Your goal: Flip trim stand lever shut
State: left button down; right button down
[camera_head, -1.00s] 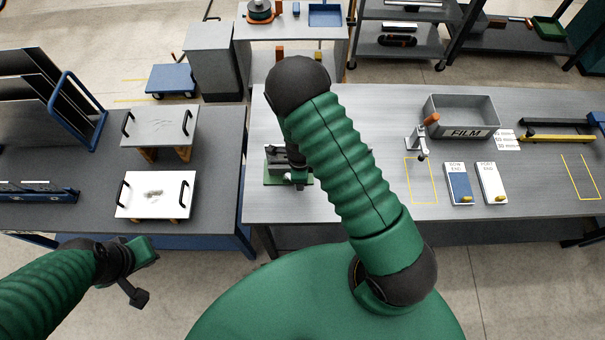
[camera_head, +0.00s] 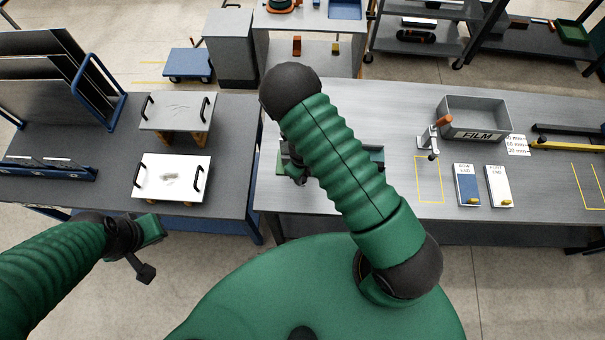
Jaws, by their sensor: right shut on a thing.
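A low device on a green base (camera_head: 280,160) stands near the left end of the grey bench, mostly hidden behind my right arm. A dark and green part (camera_head: 376,153) shows right of the arm; I cannot tell if it belongs to the same device. No lever can be made out there. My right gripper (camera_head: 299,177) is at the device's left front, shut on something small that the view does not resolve. A white clamp stand with an orange handle (camera_head: 444,119) stands farther right. My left gripper (camera_head: 147,252) hangs in front of the left table, away from everything; its jaws are unclear.
The left table holds two handled plates, a grey one (camera_head: 177,112) and a white one (camera_head: 171,178), and a blue rack (camera_head: 95,85). On the bench are a grey FILM bin (camera_head: 476,117), a blue card (camera_head: 467,184) and a white card (camera_head: 498,184). Bare bench lies around the yellow outline.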

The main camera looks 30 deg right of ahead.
jog(key=shift+s+a+f, duration=0.15)
jog(key=shift+s+f, duration=0.05)
jog(key=shift+s, duration=0.1)
jog(key=c, duration=1.5)
grip_release()
jog(key=shift+c, duration=0.2)
jog(key=shift+o, duration=0.7)
jog(key=shift+w, duration=0.15)
notch_tip(320, 180, up, 17)
jog(key=shift+w+f+b, duration=0.1)
jog(key=shift+f+b, duration=0.05)
jog(key=shift+b, duration=0.2)
